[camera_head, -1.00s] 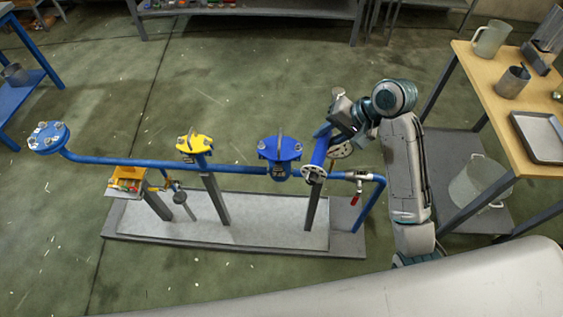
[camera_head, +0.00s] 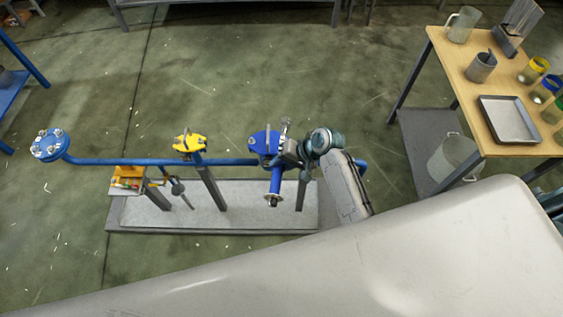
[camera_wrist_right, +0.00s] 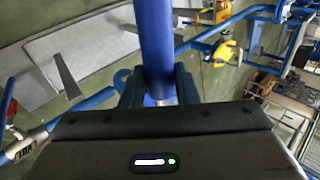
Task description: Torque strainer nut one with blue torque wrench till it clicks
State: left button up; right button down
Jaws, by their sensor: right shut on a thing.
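The blue torque wrench (camera_head: 275,181) is held in my right gripper (camera_head: 286,157), its blue shaft pointing toward the front of the skid. The wrist view shows the shaft (camera_wrist_right: 155,45) between the two dark fingers of the right gripper (camera_wrist_right: 158,88). The blue strainer (camera_head: 263,142) with its round lid is just left of the gripper in the head view. The gripper and wrench overlap its right edge, and I cannot tell whether they touch it. The strainer nuts are too small or covered to tell apart. My left gripper is not in view.
A yellow-topped fitting (camera_head: 190,142) and a blue bolted flange (camera_head: 49,144) stand along the blue pipe (camera_head: 120,161) to the left. An orange box (camera_head: 126,179) sits on a stand. A wooden table (camera_head: 463,87) with a metal tray (camera_head: 510,119) is at right.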

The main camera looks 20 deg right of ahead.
jog(key=shift+r, duration=0.1)
jog(key=shift+s+f, duration=0.1)
jog(key=shift+f, duration=0.35)
jog(key=shift+f+b, duration=0.85)
jog(key=shift+f, duration=0.65)
jog(key=shift+p, duration=0.8)
jog(key=shift+f+b, duration=0.75)
jog(key=shift+f, duration=0.95)
jog(key=shift+a, duration=0.1)
